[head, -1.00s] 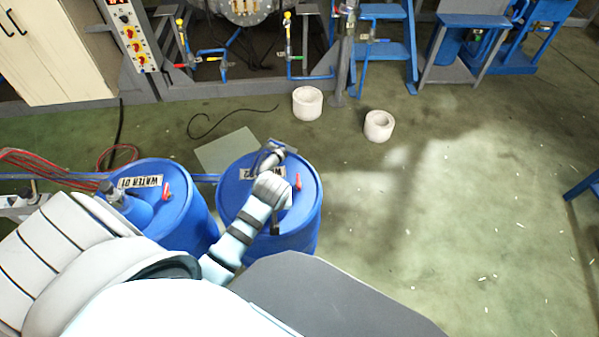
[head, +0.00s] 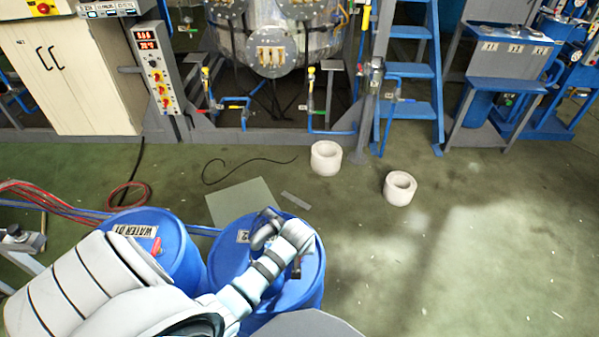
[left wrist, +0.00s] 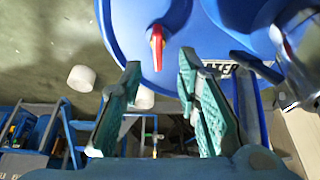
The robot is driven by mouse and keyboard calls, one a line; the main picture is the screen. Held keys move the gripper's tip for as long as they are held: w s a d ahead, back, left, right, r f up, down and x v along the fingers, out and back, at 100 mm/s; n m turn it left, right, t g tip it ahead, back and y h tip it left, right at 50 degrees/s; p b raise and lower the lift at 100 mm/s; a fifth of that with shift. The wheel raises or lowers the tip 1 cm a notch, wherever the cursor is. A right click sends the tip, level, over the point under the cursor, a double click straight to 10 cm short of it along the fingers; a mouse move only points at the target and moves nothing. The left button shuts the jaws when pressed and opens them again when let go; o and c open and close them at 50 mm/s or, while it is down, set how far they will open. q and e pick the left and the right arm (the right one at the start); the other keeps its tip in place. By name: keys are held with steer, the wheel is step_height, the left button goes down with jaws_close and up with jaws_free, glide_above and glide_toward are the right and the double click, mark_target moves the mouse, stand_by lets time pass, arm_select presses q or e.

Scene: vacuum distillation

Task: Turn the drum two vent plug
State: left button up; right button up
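The drum two (head: 232,262) is a blue barrel in the lower middle of the head view, its top largely covered by my left arm. My right gripper is not in view.
The drum WATER 01 (head: 180,262) stands close on the left, with its own red plug (head: 155,246). Two white pots (head: 326,158) stand beyond the drums. A thin plate (head: 240,203) lies on the floor. The floor at right (head: 450,240) is open.

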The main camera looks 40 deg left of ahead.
arm_select(q)
steer(key=b+x, duration=0.2)
steer(key=x, duration=0.3)
steer(key=shift+w+f, duration=0.25)
steer(key=shift+f, duration=0.05)
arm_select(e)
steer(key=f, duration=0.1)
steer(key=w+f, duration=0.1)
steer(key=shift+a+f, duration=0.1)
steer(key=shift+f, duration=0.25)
arm_select(q)
jaws_close()
